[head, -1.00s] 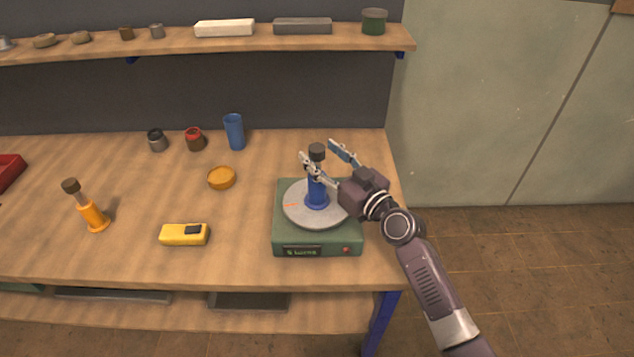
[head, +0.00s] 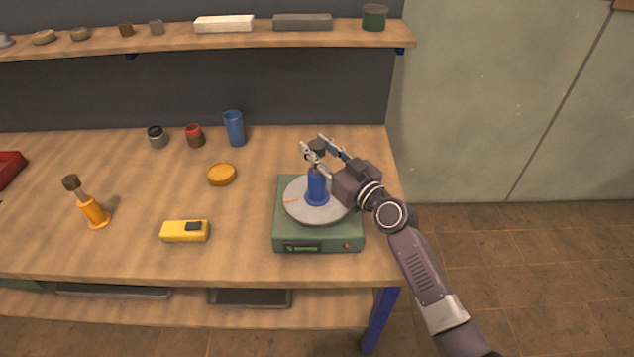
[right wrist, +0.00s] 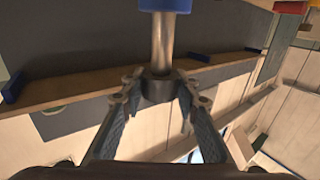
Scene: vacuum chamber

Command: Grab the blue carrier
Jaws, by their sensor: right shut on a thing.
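The blue carrier (head: 316,188) stands upright on the round grey plate (head: 298,207) of a green device (head: 283,230). It has a blue flanged body and a dark cap (head: 317,148). My right gripper (head: 318,150) is around the upper part of the carrier, near the cap, and is shut on it. In the right wrist view the fingertips (right wrist: 158,92) press on a dark collar, with a metal stem and a blue part (right wrist: 165,5) beyond it. My left gripper is not in view.
An orange carrier (head: 93,210) with a dark cap and a yellow box (head: 185,231) stand to the left. An orange dish (head: 221,174), a blue cup (head: 234,128) and two small jars are further back. A shelf (head: 170,44) runs above the table.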

